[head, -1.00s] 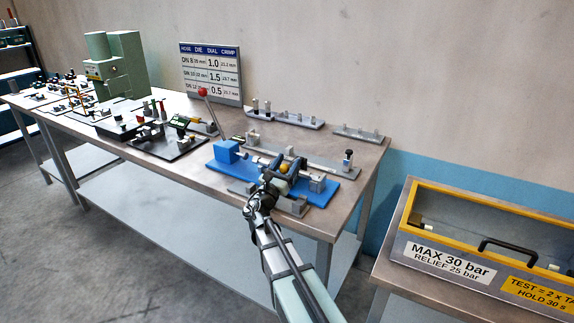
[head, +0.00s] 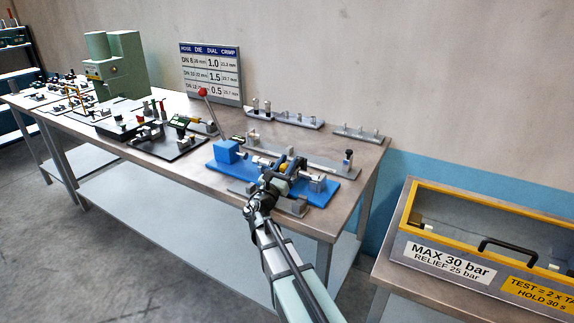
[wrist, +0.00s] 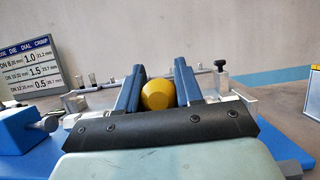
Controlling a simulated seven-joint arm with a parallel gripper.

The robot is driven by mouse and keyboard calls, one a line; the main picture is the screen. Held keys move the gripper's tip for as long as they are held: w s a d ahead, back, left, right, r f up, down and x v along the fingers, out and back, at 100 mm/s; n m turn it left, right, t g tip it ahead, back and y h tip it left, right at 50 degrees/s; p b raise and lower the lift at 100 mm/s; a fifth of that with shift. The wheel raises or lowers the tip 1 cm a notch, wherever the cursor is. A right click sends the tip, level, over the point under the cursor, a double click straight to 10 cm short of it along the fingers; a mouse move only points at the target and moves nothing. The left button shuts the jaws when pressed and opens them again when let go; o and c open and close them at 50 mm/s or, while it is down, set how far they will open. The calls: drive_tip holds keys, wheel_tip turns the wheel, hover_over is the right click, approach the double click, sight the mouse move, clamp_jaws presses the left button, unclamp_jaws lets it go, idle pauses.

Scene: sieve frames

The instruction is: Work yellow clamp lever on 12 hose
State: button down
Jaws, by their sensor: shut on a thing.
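The yellow clamp lever shows its round knob (wrist: 158,95) between the two blue-padded fingers of my gripper (wrist: 158,88) in the wrist view. My gripper (head: 283,166) is shut on this knob, above the blue clamp fixture (head: 222,168) on the bench. In the head view the yellow knob (head: 284,167) is small and partly covered by the fingers. The fixture's blue block also shows in the wrist view (wrist: 20,130). The lever's shaft below the knob is hidden by my gripper. I cannot make out the 12 hose clearly.
A dial chart (head: 211,73) stands at the bench's back. A red-knobbed lever (head: 203,92) rises left of the fixture. Racks with pegs (head: 285,119) lie behind it. A green press (head: 115,65) stands far left. A yellow-framed test box (head: 480,240) is at the right.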

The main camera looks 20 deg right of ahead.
drive_tip(key=shift+r, duration=0.15)
drive_tip(key=shift+w+d+r+g+y, duration=0.15)
drive_tip(key=shift+r+g+y, duration=0.35)
drive_tip(key=shift+r, duration=0.3)
drive_tip(key=shift+w+d+r+g+y, duration=0.3)
drive_tip(key=shift+r+g+y, duration=0.2)
drive_tip(key=shift+r, duration=0.1)
drive_tip(key=shift+w+d+r+g+y, duration=0.2)
drive_tip(key=shift+w+r+g+y, duration=0.05)
drive_tip(key=shift+r+g+y, duration=0.3)
drive_tip(key=w+d+r+g+y, duration=0.2)
drive_tip(key=g+y, duration=0.1)
drive_tip(key=shift+w+d+r, duration=0.15)
drive_tip(key=shift+w+r, duration=0.1)
drive_tip(key=shift+r, duration=0.15)
drive_tip(key=w+d+g+y, duration=0.6)
drive_tip(key=shift+r, duration=0.4)
drive_tip(key=shift+d+g+y, duration=0.15)
drive_tip(key=shift+g+y, duration=0.1)
